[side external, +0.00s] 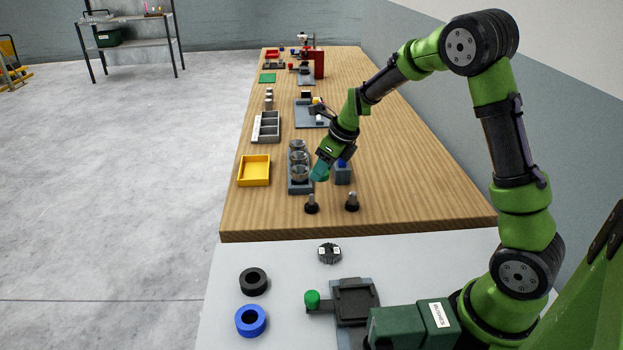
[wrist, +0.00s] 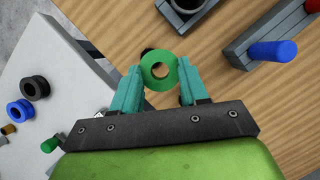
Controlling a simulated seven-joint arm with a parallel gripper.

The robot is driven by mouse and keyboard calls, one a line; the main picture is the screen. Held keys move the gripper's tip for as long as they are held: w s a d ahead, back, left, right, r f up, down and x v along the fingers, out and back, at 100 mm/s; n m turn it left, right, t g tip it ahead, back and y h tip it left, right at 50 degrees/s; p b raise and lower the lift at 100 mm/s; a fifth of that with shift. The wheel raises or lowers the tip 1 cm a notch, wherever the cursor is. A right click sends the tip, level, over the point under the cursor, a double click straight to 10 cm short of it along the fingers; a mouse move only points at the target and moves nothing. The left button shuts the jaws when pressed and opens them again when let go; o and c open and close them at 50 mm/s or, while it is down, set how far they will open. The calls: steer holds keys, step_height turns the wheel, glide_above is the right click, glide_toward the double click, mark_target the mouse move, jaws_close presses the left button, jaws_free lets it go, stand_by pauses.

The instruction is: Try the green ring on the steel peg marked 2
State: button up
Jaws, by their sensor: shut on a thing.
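The green ring (wrist: 158,57) is clamped between the teal fingertips of my gripper (wrist: 159,77), with its hole facing the wrist camera. Brown wood shows through the hole. In the side view my gripper (side external: 319,172) is over the wooden bench, and a bit of the green ring (side external: 325,179) shows there. Two steel pegs on black bases, a left peg (side external: 311,202) and a right peg (side external: 352,200), stand upright at the bench's near end, apart from the ring. I cannot read a number on either. In the wrist view a dark shape (wrist: 148,51) is partly hidden behind the ring.
A grey rack with several cups (side external: 290,186) and a grey block with a blue knob (side external: 343,177) stand close to my gripper. A yellow tray (side external: 254,184) is to the left. A black ring (side external: 244,283) and a blue ring (side external: 241,324) lie on the pale near table.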

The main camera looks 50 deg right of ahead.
mark_target(356, 194)
steer(key=s+d, duration=0.2)
steer(key=s+d+r, duration=0.1)
steer(key=s, duration=0.1)
steer(key=s+d, duration=0.2)
steer(key=shift+s+d+r, duration=0.3)
steer(key=shift+s+r, duration=0.05)
steer(key=shift+r, duration=0.05)
steer(key=shift+s+a+f+n, duration=0.1)
steer(key=shift+a+f+n, duration=0.1)
steer(key=shift+f+n, duration=0.15)
steer(key=shift+f, duration=2.5)
steer(key=shift+f, duration=0.4)
steer(key=shift+r, duration=0.1)
steer(key=shift+r, duration=1.8)
